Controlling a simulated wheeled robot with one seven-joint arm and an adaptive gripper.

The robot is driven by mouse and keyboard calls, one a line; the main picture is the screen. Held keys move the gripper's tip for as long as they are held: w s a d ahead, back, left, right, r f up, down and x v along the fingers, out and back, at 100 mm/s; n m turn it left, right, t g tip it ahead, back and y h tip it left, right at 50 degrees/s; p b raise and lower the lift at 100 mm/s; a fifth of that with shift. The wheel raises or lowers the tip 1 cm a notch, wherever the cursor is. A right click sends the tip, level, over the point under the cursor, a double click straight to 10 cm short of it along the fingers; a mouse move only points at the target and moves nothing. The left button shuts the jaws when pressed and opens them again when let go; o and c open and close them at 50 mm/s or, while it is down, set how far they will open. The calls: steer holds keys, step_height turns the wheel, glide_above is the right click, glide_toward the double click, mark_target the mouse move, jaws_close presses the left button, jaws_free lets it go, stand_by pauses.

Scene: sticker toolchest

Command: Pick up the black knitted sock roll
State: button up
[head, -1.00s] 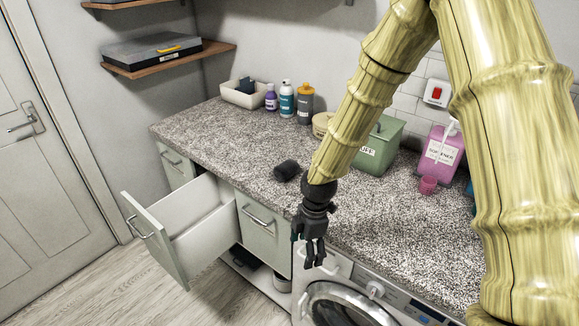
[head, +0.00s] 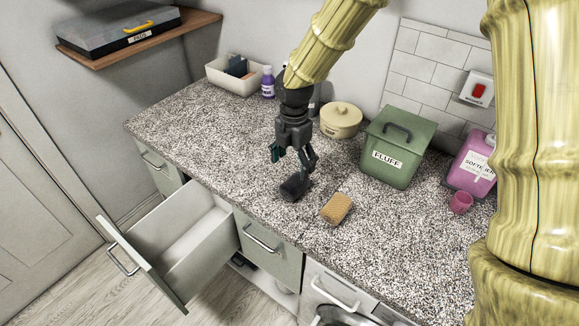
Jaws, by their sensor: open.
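The black knitted sock roll (head: 292,188) lies on the speckled countertop (head: 215,130), near the front edge behind the open drawer. My gripper (head: 292,160) points down just above the roll, with its dark fingers spread open and nothing between them. In this view the fingertips appear a little above and behind the roll. I cannot tell the exact gap.
A tan sponge-like block (head: 337,208) lies just right of the roll. A white bin (head: 232,80) is at the back left. An open drawer (head: 190,240) juts out in front.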

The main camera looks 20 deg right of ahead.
mark_target(294, 183)
steer(key=shift+w, duration=0.4)
steer(key=shift+f, duration=0.45)
steer(key=s+f, duration=0.1)
steer(key=s+f+p, duration=0.1)
steer(key=s, duration=0.1)
steer(key=shift+d+f, duration=0.15)
steer(key=shift+s, duration=0.3)
steer(key=w+f+p, duration=0.1)
steer(key=w+f, duration=0.1)
steer(key=shift+w+f, duration=0.3)
steer(key=shift+w, duration=0.1)
steer(key=shift+w+f, duration=0.1)
steer(key=shift+f, duration=0.25)
steer(key=shift+f+p, duration=0.3)
steer(key=shift+p, duration=0.25)
steer(key=shift+s+f+p, duration=0.3)
steer(key=shift+s+f, duration=0.15)
steer(key=shift+s, duration=0.2)
steer(key=shift+w+a+f, duration=0.1)
steer(key=shift+w+f, duration=0.15)
steer(key=shift+f, duration=0.25)
steer(key=shift+w+a+f, duration=0.1)
steer(key=shift+w+f, duration=0.15)
steer(key=shift+f, duration=0.25)
steer(key=shift+s+r, duration=0.2)
steer(key=shift+s, duration=0.05)
steer(key=shift+c, duration=0.8)
steer(key=shift+w+f, duration=0.1)
steer(key=c, duration=0.7)
steer(key=shift+c, duration=1.3)
